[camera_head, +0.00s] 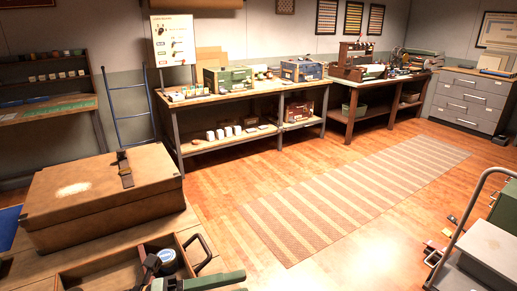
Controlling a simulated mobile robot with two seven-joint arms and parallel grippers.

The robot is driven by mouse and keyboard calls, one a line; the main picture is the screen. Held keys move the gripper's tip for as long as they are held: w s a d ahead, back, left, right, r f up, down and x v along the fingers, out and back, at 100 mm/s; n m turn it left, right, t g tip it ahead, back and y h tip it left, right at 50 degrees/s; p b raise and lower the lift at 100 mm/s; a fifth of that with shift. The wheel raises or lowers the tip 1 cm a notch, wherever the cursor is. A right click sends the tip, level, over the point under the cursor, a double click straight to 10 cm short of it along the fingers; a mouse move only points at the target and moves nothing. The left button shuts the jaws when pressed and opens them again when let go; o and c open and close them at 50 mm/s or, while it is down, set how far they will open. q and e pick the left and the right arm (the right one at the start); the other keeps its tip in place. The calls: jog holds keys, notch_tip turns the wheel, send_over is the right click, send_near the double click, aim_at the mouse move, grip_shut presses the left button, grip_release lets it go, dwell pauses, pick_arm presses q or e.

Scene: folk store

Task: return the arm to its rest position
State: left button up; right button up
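Neither of my arms can be made out in the head view, and no gripper shows. An open wooden tray (97,274) at the bottom left holds dark tools and a small round blue-topped item (167,256). A green tool-like object (213,281) lies at the tray's right side, cut by the bottom edge of the picture. A black loop handle (205,250) stands at the tray's right end.
A brown lidded case (100,195) sits on the near left table. A striped rug (355,195) lies on open wooden floor. A grey cart (488,250) stands at the right. A workbench (240,95) lines the back, with drawers (470,100) beyond.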

pick_arm(q)
jog(key=w+a+f+n+t+y, duration=0.2)
jog(key=a+f+n+t+y, duration=0.4)
jog(key=n, duration=0.6)
jog(key=w+a+f+n+t+y, duration=0.2)
jog(key=a+f+n+t+y, duration=0.35)
jog(key=n, duration=0.65)
jog(key=s+f+n+g+y, duration=0.2)
jog(key=s+f+n+g, duration=0.1)
jog(key=s+f, duration=0.4)
jog(key=s+f+n+g+y+p, duration=0.1)
jog(key=s+f+n+g+y, duration=0.1)
jog(key=s+f, duration=0.5)
notch_tip(320, 180, down, 6)
jog(key=n+g, duration=0.1)
jog(key=n, duration=0.1)
jog(key=shift+s+a+n+y, duration=0.2)
jog(key=shift+s+n+y, duration=0.1)
jog(key=shift+s+y, duration=0.1)
